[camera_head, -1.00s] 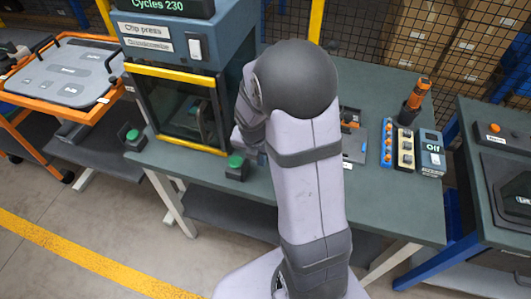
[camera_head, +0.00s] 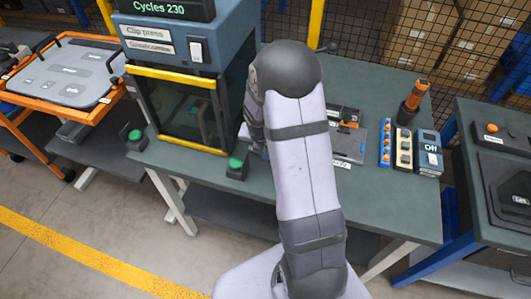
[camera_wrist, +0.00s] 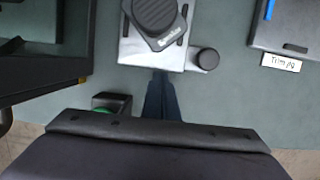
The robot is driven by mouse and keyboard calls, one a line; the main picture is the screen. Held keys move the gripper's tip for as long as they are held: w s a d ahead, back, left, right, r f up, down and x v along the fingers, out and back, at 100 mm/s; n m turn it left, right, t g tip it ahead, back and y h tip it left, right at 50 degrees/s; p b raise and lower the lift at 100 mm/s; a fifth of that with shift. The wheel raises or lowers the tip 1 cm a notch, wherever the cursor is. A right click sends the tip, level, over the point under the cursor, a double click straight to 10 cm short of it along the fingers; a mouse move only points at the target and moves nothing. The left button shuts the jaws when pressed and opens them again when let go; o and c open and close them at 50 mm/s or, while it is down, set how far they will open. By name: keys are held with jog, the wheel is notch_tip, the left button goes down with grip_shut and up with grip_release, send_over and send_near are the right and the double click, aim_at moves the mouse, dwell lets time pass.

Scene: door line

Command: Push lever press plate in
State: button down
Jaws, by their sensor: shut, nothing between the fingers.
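A bright metal plate (camera_wrist: 135,50) lies on the bench in the wrist view. A dark block (camera_wrist: 158,18) with a small label sits over it, and a dark round knob (camera_wrist: 205,60) is at its right corner. I take this to be the lever press and its plate; the top is cut off by the picture edge. My gripper (camera_wrist: 162,82) is shut and empty, its dark fingertips at the plate's near edge. I cannot tell whether they touch it. In the head view my arm hides the gripper and most of the press.
The clip press (camera_head: 185,110) stands left, its yellow-edged frame close by in the wrist view. A green button box (camera_head: 236,168) sits near the bench's front edge. A trim jig (camera_wrist: 292,25) lies right. Farther right are several small trays and a switch box (camera_head: 428,150).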

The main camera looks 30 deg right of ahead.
jog(key=shift+w+d+r+p, duration=0.25)
jog(key=shift+w+d+p, duration=0.15)
jog(key=shift+p, duration=0.25)
jog(key=shift+w+d+p, duration=0.7)
jog(key=shift+p, duration=0.1)
jog(key=shift+w+d+f, duration=0.2)
jog(key=shift+w+d, duration=0.1)
jog(key=shift+s+a, duration=0.1)
